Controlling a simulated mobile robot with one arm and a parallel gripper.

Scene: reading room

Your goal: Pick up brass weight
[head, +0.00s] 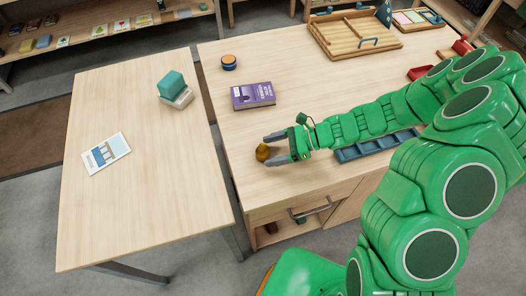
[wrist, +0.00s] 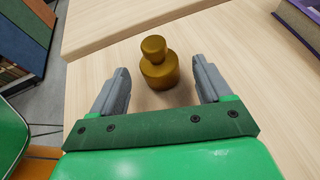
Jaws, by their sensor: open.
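The brass weight (head: 262,152) stands upright on the wooden table near its left edge, beside a purple book. In the wrist view the brass weight (wrist: 159,66) shows as a wide body with a narrower knob on top. My gripper (head: 269,148) is open, with its two grey fingers pointing at the weight. In the wrist view my gripper (wrist: 162,80) has one finger on each side of the weight, with a visible gap to both. The weight stands at and just beyond the fingertips.
The purple book (head: 253,96) and a round orange-and-dark tin (head: 229,62) lie behind the weight. A blue compartment tray (head: 376,145) is right of my gripper. A wooden tray (head: 354,50) stands at the back. A second table (head: 140,200) is at left.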

